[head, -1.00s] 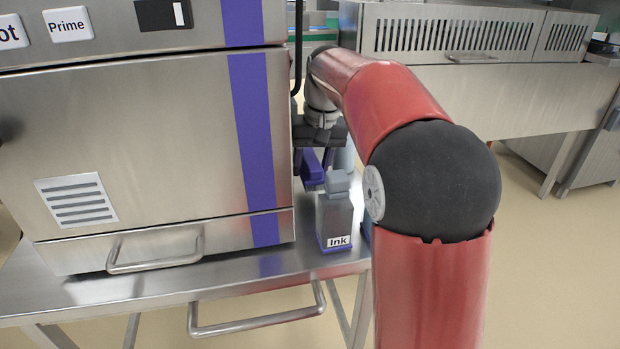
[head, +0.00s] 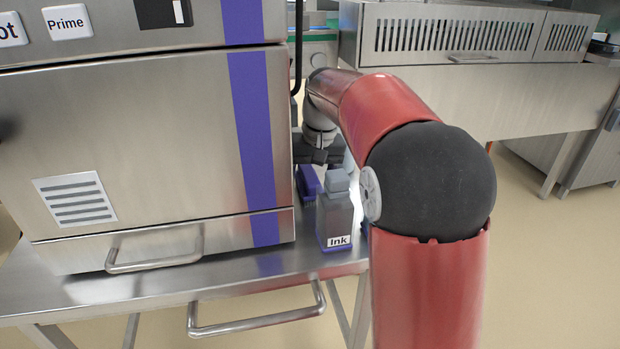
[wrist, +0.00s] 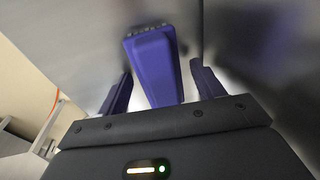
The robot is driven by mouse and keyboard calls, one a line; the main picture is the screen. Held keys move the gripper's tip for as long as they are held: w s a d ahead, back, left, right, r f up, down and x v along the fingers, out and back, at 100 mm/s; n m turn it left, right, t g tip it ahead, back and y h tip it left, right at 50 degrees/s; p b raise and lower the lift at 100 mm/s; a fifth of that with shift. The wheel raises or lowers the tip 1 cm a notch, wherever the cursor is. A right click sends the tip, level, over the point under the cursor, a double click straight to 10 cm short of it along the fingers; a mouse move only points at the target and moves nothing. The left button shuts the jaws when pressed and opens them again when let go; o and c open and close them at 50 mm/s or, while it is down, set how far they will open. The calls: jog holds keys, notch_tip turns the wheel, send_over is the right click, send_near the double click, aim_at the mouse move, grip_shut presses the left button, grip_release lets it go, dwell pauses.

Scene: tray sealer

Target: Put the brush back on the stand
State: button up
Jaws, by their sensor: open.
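In the wrist view a purple block-like thing (wrist: 155,65), which looks like the brush, lies between the two purple fingers of my gripper (wrist: 160,72). Its far end has a dark, rough edge. Gaps show between it and both fingers, so my gripper is open around it, not closed on it. In the head view my gripper (head: 318,157) is low behind the ink bottle, beside the machine's right side. A purple part (head: 308,184) shows below it; I cannot tell whether it is a finger or the brush. I cannot make out the stand.
The grey ink bottle (head: 335,215) stands on the steel table (head: 270,268) close in front of my gripper. The steel machine (head: 150,130) with a purple stripe fills the left. My red arm covers the table's right end. A steel cabinet (head: 480,85) stands at the back right.

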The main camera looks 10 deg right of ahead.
notch_tip(320, 180, up, 12)
jog(key=s+d+p, duration=0.1)
jog(key=shift+d, duration=0.25)
jog(key=shift+s, duration=0.1)
dwell(0.4)
